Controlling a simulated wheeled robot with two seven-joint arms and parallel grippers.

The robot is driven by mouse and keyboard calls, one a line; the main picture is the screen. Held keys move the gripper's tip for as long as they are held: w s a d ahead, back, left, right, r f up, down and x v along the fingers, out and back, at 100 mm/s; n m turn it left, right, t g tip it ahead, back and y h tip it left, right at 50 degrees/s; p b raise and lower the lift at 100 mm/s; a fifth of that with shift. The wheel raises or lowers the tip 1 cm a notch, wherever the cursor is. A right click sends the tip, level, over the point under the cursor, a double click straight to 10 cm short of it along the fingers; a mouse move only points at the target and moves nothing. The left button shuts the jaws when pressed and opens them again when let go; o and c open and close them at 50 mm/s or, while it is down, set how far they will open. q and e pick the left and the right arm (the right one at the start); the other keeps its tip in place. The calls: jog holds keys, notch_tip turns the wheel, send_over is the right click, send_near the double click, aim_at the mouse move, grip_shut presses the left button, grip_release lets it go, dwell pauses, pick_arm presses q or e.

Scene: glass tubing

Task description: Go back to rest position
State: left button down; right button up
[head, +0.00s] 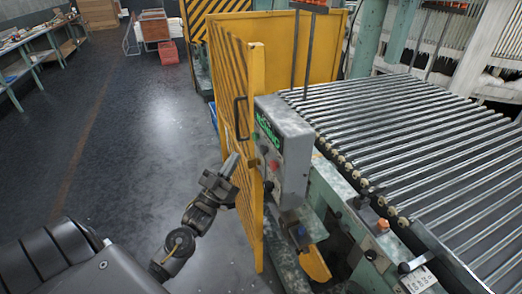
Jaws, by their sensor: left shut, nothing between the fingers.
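My left gripper (229,168) is at the centre of the head view, at the end of my dark left arm, which comes up from the lower left. Its fingers are shut and hold nothing. It points up and away, close to the edge of a yellow gate panel (257,120); I cannot tell whether it touches the panel. A grey control box (290,140) with green lettering and coloured buttons stands just right of it. My right gripper is not in view.
A roller conveyor (420,140) fills the right side, with a green frame below. Yellow panels (275,45) stand behind the control box. A workbench (35,55) with clutter is at the far left, and a red crate (168,52) is at the back. The dark floor (120,130) to the left is clear.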

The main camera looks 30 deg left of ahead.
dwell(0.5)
pick_arm(q)
notch_tip(320, 180, down, 19)
jog(key=w+a+g+y, duration=0.3)
jog(key=g, duration=0.3)
jog(key=s+d+f+g+b, duration=0.15)
jog(key=s+f+g, duration=0.3)
jog(key=f, duration=0.85)
jog(key=s+d+f+g+b, duration=0.1)
jog(key=s+d+f+g, duration=0.3)
jog(key=f, duration=0.9)
jog(key=s+d+f+g+b, duration=0.15)
jog(key=s+f+g, duration=0.25)
jog(key=s+f, duration=1.05)
jog(key=s+d+f+g+b, duration=0.1)
jog(key=s+d+f+g, duration=0.1)
jog(key=s+f, duration=0.2)
jog(key=s+d+f+m+g+b, duration=0.1)
jog(key=s+d+f, duration=0.2)
jog(key=s, duration=0.8)
jog(key=s+d+f+g+h+b, duration=0.1)
jog(key=s+d+f+g, duration=0.1)
jog(key=s+f, duration=0.3)
jog(key=shift+s+d+m+g, duration=0.4)
jog(key=shift+s+d, duration=0.25)
jog(key=shift+s, duration=0.6)
